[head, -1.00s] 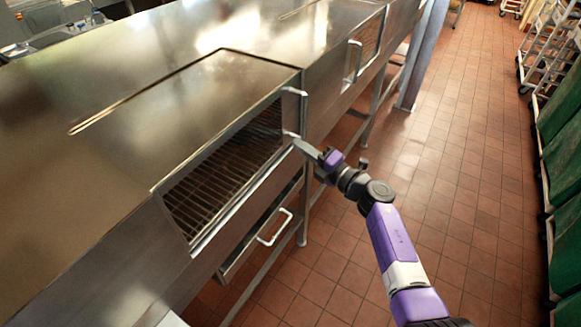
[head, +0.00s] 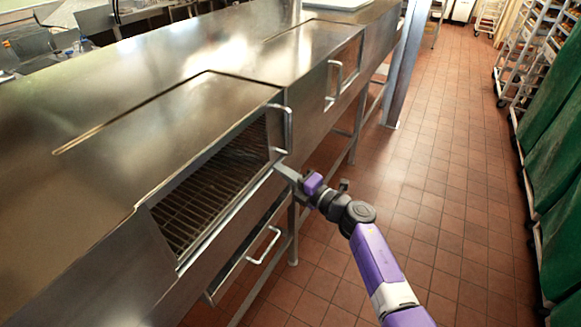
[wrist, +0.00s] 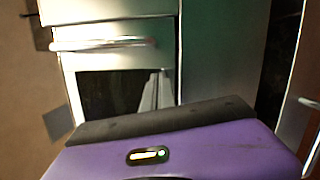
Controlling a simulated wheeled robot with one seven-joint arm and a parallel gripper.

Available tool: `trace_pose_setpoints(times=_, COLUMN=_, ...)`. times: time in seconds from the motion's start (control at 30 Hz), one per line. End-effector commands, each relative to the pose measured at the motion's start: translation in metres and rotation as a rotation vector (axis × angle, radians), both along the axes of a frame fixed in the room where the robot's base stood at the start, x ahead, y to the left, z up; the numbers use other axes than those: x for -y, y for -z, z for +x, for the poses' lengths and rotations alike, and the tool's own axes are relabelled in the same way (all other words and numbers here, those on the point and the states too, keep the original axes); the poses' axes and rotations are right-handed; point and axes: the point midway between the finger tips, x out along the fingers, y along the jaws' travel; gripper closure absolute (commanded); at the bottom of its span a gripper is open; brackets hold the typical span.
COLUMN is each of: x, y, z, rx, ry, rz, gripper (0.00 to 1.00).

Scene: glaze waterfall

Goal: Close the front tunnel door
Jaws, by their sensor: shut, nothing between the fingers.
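The front tunnel door area (head: 215,185) is the near side opening of a long steel tunnel machine, with a wire rack showing inside. I cannot tell whether a clear pane covers it. An upright bar handle (head: 289,130) stands at its right end. My gripper (head: 281,171) is shut and empty, just below the handle's lower end by the opening's lower right corner. Contact with the handle or frame cannot be told.
Below the opening is a drawer-like tray with a handle (head: 264,245). A second side door with a handle (head: 333,84) lies farther along the machine. A steel post (head: 405,70) stands beyond it. Racks and green-covered carts (head: 550,165) line the right. The tiled floor (head: 440,170) between is clear.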

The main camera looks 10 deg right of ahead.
Motion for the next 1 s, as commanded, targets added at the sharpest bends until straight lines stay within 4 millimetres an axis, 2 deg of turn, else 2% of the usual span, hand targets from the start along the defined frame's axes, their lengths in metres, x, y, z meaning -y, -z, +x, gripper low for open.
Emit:
trace_pose_setpoints(times=0.2, x=0.03, y=0.003, z=-0.04, rx=-0.002, ry=0.0, rz=-0.001, gripper=1.0)
trace_pose_setpoints(times=0.5, x=0.055, y=0.007, z=-0.074, rx=-0.002, ry=-0.005, rz=-0.002, gripper=1.0)
trace_pose_setpoints(times=0.7, x=0.059, y=0.007, z=-0.08, rx=-0.002, ry=-0.006, rz=-0.003, gripper=1.0)
trace_pose_setpoints(times=0.87, x=0.064, y=0.005, z=-0.076, rx=-0.014, ry=0.017, rz=0.028, gripper=1.0)
trace_pose_setpoints(times=1.0, x=0.075, y=-0.029, z=-0.068, rx=0.015, ry=0.064, rz=0.121, gripper=1.0)
